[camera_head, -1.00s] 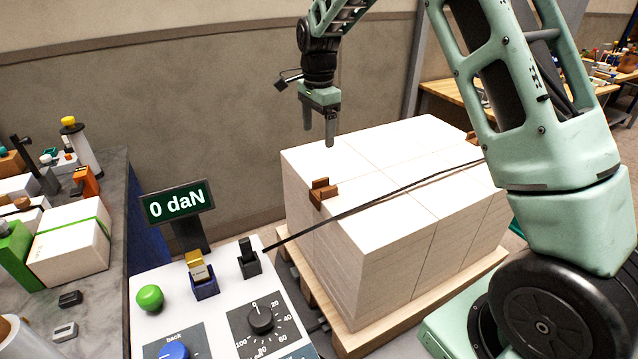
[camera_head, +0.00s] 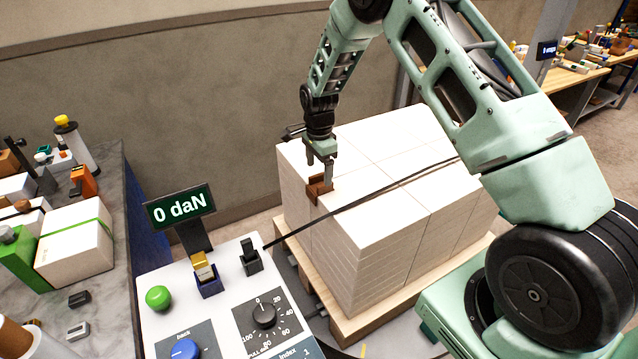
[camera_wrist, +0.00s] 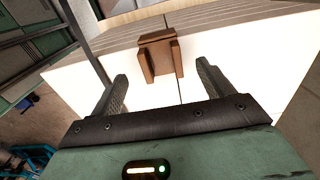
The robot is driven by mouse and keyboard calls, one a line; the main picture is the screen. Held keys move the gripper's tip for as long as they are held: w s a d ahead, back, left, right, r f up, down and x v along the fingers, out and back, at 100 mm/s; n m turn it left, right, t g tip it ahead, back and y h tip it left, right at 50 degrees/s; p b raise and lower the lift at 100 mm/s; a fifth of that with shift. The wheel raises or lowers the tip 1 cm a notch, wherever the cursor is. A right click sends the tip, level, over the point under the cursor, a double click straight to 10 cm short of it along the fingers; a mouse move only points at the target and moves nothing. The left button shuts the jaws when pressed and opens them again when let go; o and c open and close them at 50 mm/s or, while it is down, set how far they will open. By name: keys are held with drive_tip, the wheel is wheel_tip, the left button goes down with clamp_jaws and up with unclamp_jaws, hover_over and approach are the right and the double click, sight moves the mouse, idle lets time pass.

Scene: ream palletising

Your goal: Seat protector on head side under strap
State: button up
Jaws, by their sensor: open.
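The brown protector (camera_head: 318,190) sits on the near-left top edge of the white ream stack (camera_head: 375,230), beside the black strap (camera_head: 375,197). The strap runs from the console post across the stack top; in the head view the protector lies just off it. My gripper (camera_head: 320,162) is open, right above the protector, with its fingertips close to it. In the wrist view the protector (camera_wrist: 160,57) shows ahead of and between the open fingers (camera_wrist: 160,88), apart from both. The strap (camera_wrist: 82,42) passes to its left there.
The stack stands on a wooden pallet (camera_head: 365,315). A console (camera_head: 220,310) with knobs, a green button and a display (camera_head: 180,207) reading 0 daN stands in front. A cluttered grey bench (camera_head: 105,270) is at left. A wall rises behind.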

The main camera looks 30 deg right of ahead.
sight(319, 176)
drive_tip(key=shift+w+f+p, duration=0.1)
drive_tip(key=shift+f+p, duration=0.75)
drive_tip(key=shift+f, duration=1)
drive_tip(key=c, duration=1.1)
drive_tip(key=shift+r, duration=0.1)
wheel_tip(319, 176, up, 10)
drive_tip(key=b, duration=0.3)
drive_tip(key=s+p, duration=0.5)
drive_tip(key=s, duration=0.6)
drive_tip(key=shift+a+f+b, duration=0.1)
drive_tip(key=shift+f+b, duration=3.1)
drive_tip(key=shift+f, duration=1.8)
